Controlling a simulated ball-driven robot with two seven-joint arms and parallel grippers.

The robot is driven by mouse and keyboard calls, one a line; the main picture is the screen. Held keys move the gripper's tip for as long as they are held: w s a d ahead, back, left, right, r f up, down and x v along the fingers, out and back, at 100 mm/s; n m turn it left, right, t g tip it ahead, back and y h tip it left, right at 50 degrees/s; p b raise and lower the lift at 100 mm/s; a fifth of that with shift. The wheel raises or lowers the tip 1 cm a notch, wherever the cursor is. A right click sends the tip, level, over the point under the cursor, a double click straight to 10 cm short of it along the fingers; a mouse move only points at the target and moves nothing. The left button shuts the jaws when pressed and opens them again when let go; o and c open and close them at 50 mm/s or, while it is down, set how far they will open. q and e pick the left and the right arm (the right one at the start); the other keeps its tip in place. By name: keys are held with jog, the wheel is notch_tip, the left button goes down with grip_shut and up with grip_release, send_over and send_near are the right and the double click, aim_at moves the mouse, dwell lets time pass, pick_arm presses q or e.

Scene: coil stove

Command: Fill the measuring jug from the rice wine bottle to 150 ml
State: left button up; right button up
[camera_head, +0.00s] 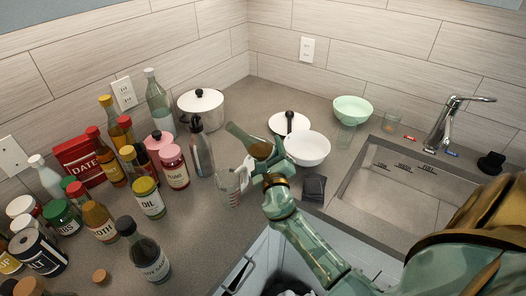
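A green glass bottle (242,135), which I take to be the rice wine bottle, is tilted, with its neck pointing to the upper left and amber colour in its lower part. No label on it can be read. My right gripper (256,164) is closed around its lower part, and its fingers are partly hidden. The clear measuring jug (227,187) with red markings stands on the counter just left of and below the gripper. The bottle's mouth is above and behind the jug in the picture. I see no stream, and the jug's level cannot be read. My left gripper is out of view.
Crowded bottles and jars, including an oil jar (148,198) and a dark bottle (143,250), fill the left counter. A white bowl (308,148) is right of the bottle. The sink (400,200) is farther right.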

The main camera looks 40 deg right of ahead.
jog(key=shift+s+d+f+n+t+y+b, duration=0.15)
jog(key=shift+d+f+n+b, duration=0.1)
jog(key=shift+d+n, duration=0.3)
jog(key=shift+s+d+f+n+t+y+b, duration=0.15)
jog(key=shift+d+f+n+b, duration=0.15)
jog(key=shift+n, duration=0.45)
jog(key=d+f+n+b, duration=0.1)
jog(key=d+n+b, duration=0.1)
jog(key=n, duration=0.1)
jog(key=shift+s+f+n, duration=0.3)
jog(key=shift+f, duration=0.05)
jog(key=shift+d+f+n+t+y+b, duration=0.15)
jog(key=shift+f+n+t+y+b, duration=0.2)
jog(key=shift+n, duration=0.35)
jog(key=shift+s+d+r+n+y+p, duration=0.15)
jog(key=shift+n+y+p, duration=0.3)
jog(key=shift+n, duration=0.45)
jog(key=shift+r+n+t+p, duration=0.25)
jog(key=shift+r+n+p, duration=0.15)
jog(key=shift+p, duration=0.15)
jog(key=shift+r+n+p, duration=0.5)
jog(key=shift+r+p, duration=0.05)
jog(key=shift+p, duration=0.35)
